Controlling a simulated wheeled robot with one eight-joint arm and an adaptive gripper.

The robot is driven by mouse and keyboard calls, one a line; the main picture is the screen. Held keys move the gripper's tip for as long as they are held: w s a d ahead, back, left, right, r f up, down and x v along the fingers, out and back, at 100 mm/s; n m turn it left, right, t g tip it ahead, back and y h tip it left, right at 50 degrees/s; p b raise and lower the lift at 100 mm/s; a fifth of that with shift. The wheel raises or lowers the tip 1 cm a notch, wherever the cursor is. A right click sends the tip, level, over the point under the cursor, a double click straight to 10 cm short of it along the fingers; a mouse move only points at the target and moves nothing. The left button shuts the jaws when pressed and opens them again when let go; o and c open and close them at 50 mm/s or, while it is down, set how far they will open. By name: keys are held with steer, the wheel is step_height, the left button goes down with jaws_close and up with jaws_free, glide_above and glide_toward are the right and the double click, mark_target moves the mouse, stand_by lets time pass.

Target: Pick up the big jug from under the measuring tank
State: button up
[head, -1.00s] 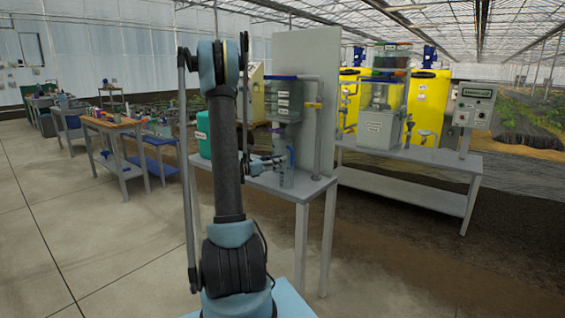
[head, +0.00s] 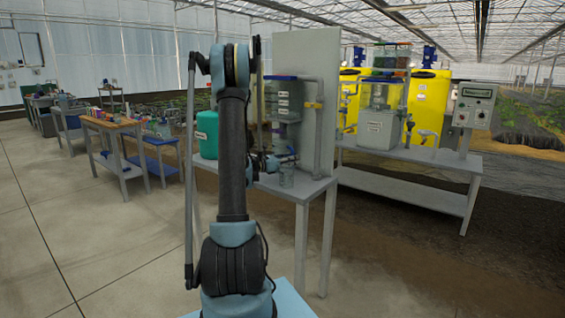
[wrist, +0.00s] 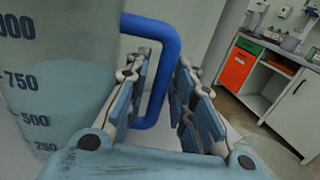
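The big jug is a clear graduated vessel with a blue handle (wrist: 170,62). In the wrist view its wall (wrist: 55,85) fills the left side, with marks such as 750 and 500. In the head view the jug (head: 287,177) stands on the grey table below the measuring tank (head: 284,103), partly behind my arm. My gripper (wrist: 163,95) is open at the handle, with one finger on each side of the upright blue bar. I see gaps between fingers and handle. In the head view my gripper (head: 268,164) is small beside the jug.
A grey upright panel (head: 307,95) stands behind the tank and jug. A teal canister (head: 207,134) stands on the table's left. A bench (head: 410,160) with yellow tanks behind it is at right. The floor at left is clear.

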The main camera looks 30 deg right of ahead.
jaws_close()
steer(key=shift+r, duration=0.2)
